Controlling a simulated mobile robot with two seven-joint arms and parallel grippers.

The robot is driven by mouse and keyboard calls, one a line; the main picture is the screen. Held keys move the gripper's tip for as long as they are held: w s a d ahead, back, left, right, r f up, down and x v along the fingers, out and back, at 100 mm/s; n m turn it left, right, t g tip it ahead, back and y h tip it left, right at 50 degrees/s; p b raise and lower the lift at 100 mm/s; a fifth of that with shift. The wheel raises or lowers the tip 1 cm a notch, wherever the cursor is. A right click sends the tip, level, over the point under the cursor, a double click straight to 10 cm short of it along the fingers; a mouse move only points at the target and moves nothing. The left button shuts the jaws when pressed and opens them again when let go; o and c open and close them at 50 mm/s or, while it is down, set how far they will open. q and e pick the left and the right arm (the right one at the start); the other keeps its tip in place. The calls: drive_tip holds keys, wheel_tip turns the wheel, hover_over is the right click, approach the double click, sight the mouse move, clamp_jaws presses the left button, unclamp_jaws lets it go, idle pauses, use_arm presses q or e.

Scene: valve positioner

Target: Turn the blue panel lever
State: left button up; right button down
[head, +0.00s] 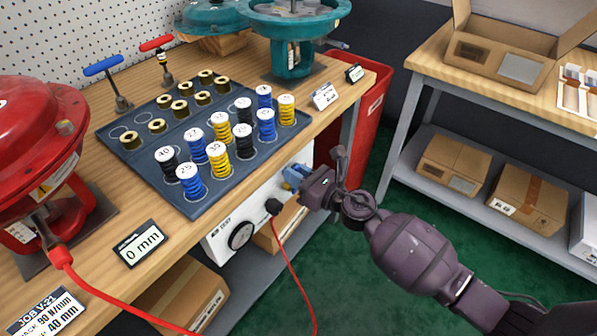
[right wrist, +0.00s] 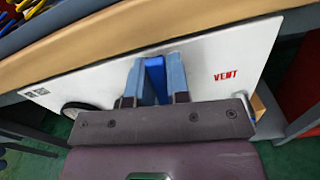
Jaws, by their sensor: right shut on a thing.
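The blue panel lever (right wrist: 154,78) is on the white panel (right wrist: 200,80) under the front edge of the bench. In the right wrist view it sits between the two fingers of my right gripper (right wrist: 155,80), which is shut on it. In the head view my right gripper (head: 300,180) reaches the panel from the right, and the fingers hide most of the lever. The panel bears a red word VENT at the right in the wrist view and a round gauge (head: 241,235) at the left in the head view. My left gripper is not in view.
A red hose (head: 290,255) runs from a black plug on the panel to the red actuator (head: 30,150). A dark tray (head: 215,205) of springs and brass rings lies on the bench. A red bin (head: 372,110) and a shelf (head: 440,188) with boxes stand to the right.

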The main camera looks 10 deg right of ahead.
drive_tip(key=shift+s+a+n, duration=0.2)
drive_tip(key=shift+a+n, duration=0.05)
drive_tip(key=shift+n, duration=0.55)
drive_tip(key=c, duration=1.1)
unclamp_jaws()
drive_tip(key=shift+b+v, duration=0.45)
drive_tip(key=shift+v, duration=4.95)
